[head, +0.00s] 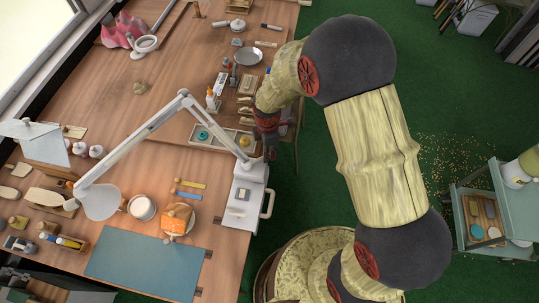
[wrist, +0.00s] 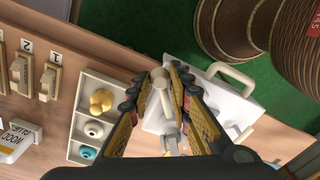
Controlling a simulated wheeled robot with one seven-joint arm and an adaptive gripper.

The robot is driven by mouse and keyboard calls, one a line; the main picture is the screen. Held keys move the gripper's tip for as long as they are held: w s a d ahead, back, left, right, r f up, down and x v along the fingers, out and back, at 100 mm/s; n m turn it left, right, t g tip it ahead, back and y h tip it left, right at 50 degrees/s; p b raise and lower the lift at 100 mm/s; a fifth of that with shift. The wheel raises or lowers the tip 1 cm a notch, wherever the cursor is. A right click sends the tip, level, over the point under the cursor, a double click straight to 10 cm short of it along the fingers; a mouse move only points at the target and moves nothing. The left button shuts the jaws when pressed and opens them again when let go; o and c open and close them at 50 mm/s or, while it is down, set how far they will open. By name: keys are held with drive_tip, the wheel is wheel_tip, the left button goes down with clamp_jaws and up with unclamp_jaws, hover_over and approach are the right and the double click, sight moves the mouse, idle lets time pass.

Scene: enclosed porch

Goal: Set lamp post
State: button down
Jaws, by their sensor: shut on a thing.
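My gripper (wrist: 160,88) points down over the right edge of the workbench, and in the head view (head: 266,150) it is beside the lower joint of a white jointed desk lamp (head: 135,145). In the wrist view its fingers close on a pale post with a rounded end (wrist: 161,82), which I take for the lamp post. The fingers cover its sides, and its lower end is hard to make out. A white flat unit with a handle (wrist: 230,76) lies just beyond the fingers; the head view shows it (head: 247,205) at the bench edge.
A compartment tray (wrist: 84,117) with small yellow, white and teal pieces lies beside the gripper. The workbench (head: 120,105) also holds a blue-grey mat (head: 145,263), a pink model (head: 122,30) and several tools. A trolley (head: 468,215) stands at right on green floor.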

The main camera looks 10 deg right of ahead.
drive_tip(key=shift+w+a+n, duration=0.3)
drive_tip(key=shift+w+n, duration=0.4)
drive_tip(key=shift+n, duration=0.2)
drive_tip(key=c, duration=1.7)
unclamp_jaws()
drive_tip(key=shift+o, duration=0.4)
wheel_tip(320, 180, up, 12)
